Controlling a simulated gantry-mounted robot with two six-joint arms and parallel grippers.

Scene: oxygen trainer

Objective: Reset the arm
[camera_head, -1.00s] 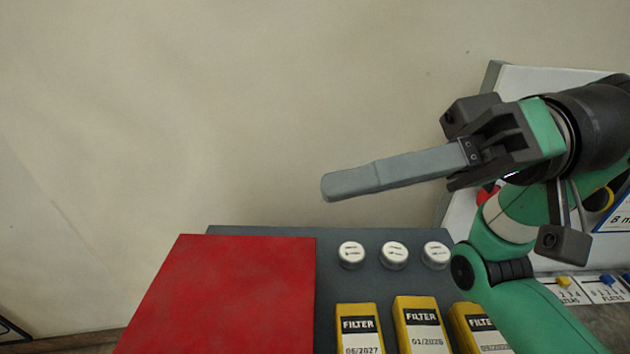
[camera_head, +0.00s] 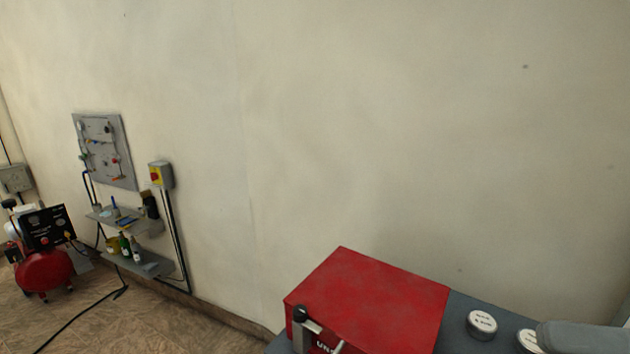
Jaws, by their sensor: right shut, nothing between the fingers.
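Most of the right arm is outside the frame. My left gripper is not in view.
A red box (camera_head: 370,297) with a black-knobbed lever (camera_head: 302,316) at its front stands on a dark grey bench (camera_head: 458,318). A red compressor (camera_head: 44,270), wall shelves (camera_head: 138,263) and a switch box (camera_head: 161,175) are far left.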

